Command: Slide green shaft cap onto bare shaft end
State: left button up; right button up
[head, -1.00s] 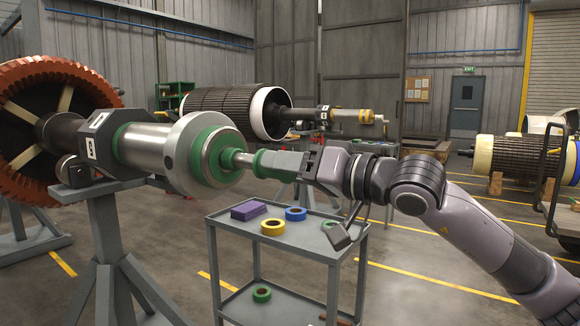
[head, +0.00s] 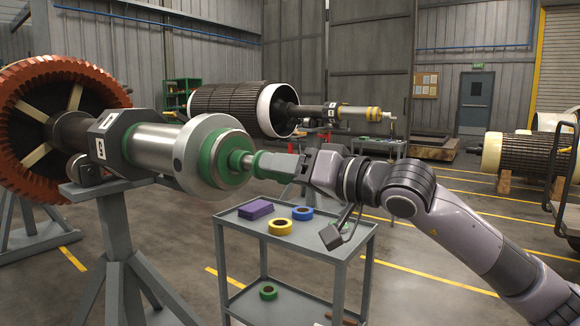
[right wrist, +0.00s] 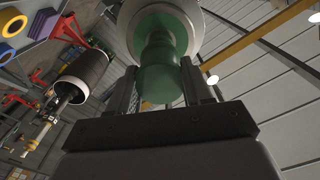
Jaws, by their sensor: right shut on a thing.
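The green shaft cap (head: 276,165) is held between the fingers of my right gripper (head: 300,166), which is shut on it. The cap lies in line with the shaft (head: 155,146), a thick silver cylinder with a large collar (head: 190,156) and green end face. The cap's left end meets the narrow stepped shaft end (head: 238,160); how far it sits over it I cannot tell. In the right wrist view the green cap (right wrist: 160,82) is between the two fingers, with the green end face (right wrist: 160,22) and pale collar behind it. My left gripper is not in view.
A grey cart (head: 300,250) stands below my right gripper, with a purple block (head: 256,209), yellow roll (head: 280,227) and blue roll (head: 302,213). A grey stand (head: 118,240) carries the shaft and its red-brown toothed rotor (head: 30,130). Another rotor (head: 235,108) stands behind.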

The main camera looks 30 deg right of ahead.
jog(key=shift+p+x, duration=0.4)
jog(key=shift+x, duration=0.45)
dwell(0.3)
jog(key=shift+w+a, duration=0.2)
jog(key=shift+w, duration=0.1)
dwell(0.5)
jog(key=o, duration=1.4)
jog(key=shift+c, duration=0.2)
